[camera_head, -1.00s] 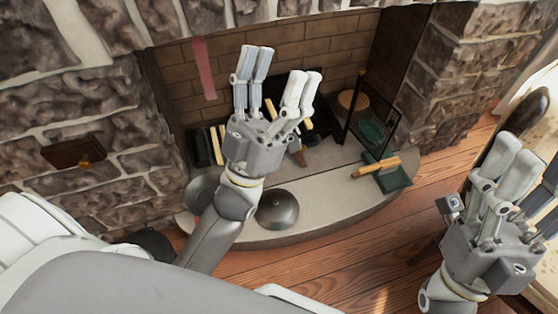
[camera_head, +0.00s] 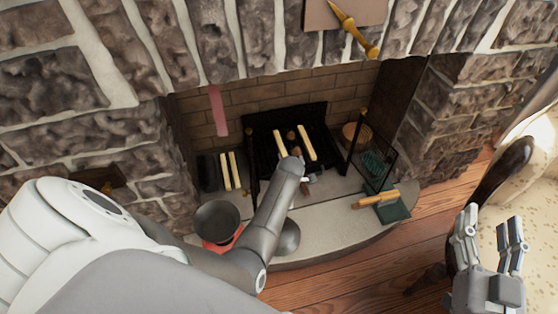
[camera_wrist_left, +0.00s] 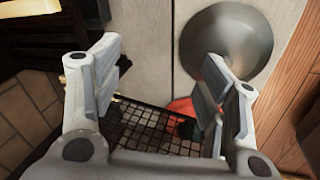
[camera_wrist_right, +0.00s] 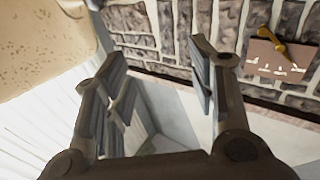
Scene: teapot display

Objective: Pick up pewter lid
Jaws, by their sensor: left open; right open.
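The pewter lid (camera_head: 290,237), a round grey dome, lies on the pale stone hearth in the head view, partly hidden behind my left forearm. A round grey dome, apparently the lid (camera_wrist_left: 232,32), also shows at the upper right of the left wrist view. My left gripper (camera_wrist_left: 165,80) is open and empty there; its right finger overlaps the dome's lower edge in the picture, and I cannot tell whether they touch. In the head view my arm hides most of this gripper. My right gripper (camera_head: 490,228) is open and empty at the lower right, away from the lid.
A grey bowl-like vessel (camera_head: 217,219) with red below it stands left of the lid. The fireplace grate (camera_head: 262,125) is behind. A black mesh screen (camera_head: 372,152) and a green tray (camera_head: 396,210) stand to the right. A patterned armchair (camera_head: 540,185) is beside my right gripper.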

